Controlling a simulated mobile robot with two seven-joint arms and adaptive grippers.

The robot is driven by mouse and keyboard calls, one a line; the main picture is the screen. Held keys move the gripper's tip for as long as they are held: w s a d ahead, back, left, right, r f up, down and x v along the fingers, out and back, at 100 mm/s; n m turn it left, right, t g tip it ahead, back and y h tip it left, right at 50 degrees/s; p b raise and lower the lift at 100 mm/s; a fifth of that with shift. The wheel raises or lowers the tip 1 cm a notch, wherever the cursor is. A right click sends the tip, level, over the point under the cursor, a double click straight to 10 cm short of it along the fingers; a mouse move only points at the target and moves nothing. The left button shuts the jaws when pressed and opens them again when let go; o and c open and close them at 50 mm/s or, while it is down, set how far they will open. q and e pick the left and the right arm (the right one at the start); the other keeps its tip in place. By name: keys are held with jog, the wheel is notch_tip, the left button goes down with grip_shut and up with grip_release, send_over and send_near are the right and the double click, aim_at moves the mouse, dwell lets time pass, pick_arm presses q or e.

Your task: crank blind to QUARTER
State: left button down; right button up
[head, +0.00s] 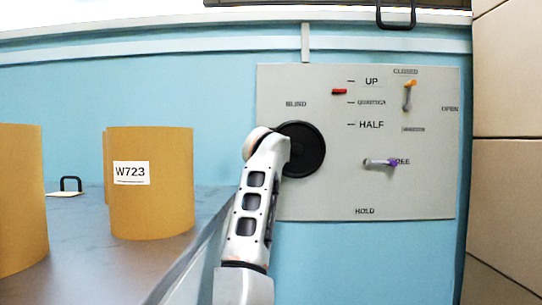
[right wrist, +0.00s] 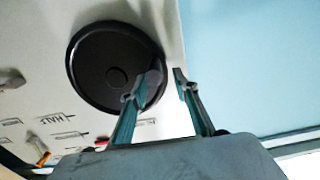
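The grey panel (head: 300,205) on the blue wall carries a black round crank wheel (head: 312,150) beside the label BLIND. A red pointer (head: 339,91) sits between the UP and QUARTER marks on the scale. The wheel also shows in the right wrist view (right wrist: 95,70), with a dark knob (right wrist: 154,76) at its rim. My right gripper (right wrist: 168,74) is at that rim, its fingers apart, one beside the knob; contact is unclear. In the head view my arm hides the wheel's left part and the fingertips. My left gripper is not in view.
An orange-tipped lever (head: 408,96) points up near CLOSED. A purple-tipped lever (head: 380,162) lies sideways by a partly covered label. Brown rolls, one marked W723 (head: 152,190), stand on the grey table (head: 110,275) at left. Stacked tan boxes (head: 506,90) border the right side.

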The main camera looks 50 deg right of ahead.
notch_tip(320, 180, up, 8)
jog(key=shift+f, duration=0.1)
dwell(0.4)
